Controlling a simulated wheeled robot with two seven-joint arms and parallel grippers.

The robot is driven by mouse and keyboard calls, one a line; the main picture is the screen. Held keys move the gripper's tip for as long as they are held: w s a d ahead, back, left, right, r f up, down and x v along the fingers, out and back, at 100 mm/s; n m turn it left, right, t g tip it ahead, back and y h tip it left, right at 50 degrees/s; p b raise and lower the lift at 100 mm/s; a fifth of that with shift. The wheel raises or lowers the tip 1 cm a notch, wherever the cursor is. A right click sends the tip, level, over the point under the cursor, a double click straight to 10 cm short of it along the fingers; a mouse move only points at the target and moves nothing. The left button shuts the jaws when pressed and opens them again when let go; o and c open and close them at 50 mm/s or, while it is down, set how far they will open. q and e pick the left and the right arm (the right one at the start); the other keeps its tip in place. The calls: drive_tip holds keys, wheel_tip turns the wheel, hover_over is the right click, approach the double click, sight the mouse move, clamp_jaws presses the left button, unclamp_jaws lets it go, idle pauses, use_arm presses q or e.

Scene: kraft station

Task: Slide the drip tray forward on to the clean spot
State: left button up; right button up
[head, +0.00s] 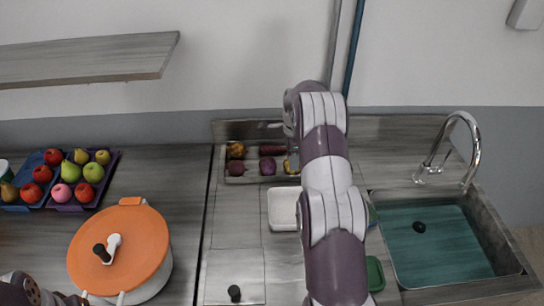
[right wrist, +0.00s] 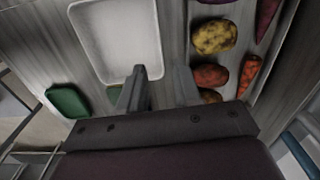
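A shallow white tray (head: 284,222), which I take as the drip tray, sits on the grey counter left of my right forearm, its right side partly hidden. In the right wrist view the white tray (right wrist: 115,40) lies at upper left. My right gripper (right wrist: 162,88) is open, with nothing between its fingers. Its left finger is at the tray's lower right corner; I cannot tell whether they touch. In the head view the fingers are mostly hidden by the arm. A square-outlined counter patch (head: 236,268) lies in front; I cannot tell whether it is the clean spot. My left gripper (head: 42,294) is partly visible at lower left.
A tray of vegetables (head: 235,180) stands behind the white tray. An orange-lidded pot (head: 140,235) and fruit trays (head: 85,205) are at left. A teal sink (head: 440,255) with a tap (head: 462,117) is at right. A green item (head: 375,273) lies beside my right arm.

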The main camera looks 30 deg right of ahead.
drive_tip(key=shift+m, duration=0.3)
drive_tip(key=f+b, duration=0.6)
drive_tip(key=shift+s+d+f, duration=0.15)
drive_tip(key=shift+s+d, duration=0.05)
drive_tip(key=shift+d, duration=0.05)
wheel_tip(320, 180, down, 6)
drive_tip(key=shift+p, duration=0.55)
use_arm(q)
drive_tip(key=f, duration=0.4)
drive_tip(key=shift+d+f, duration=0.25)
drive_tip(key=shift+f, duration=0.15)
use_arm(e)
drive_tip(key=shift+f, duration=0.25)
clamp_jaws()
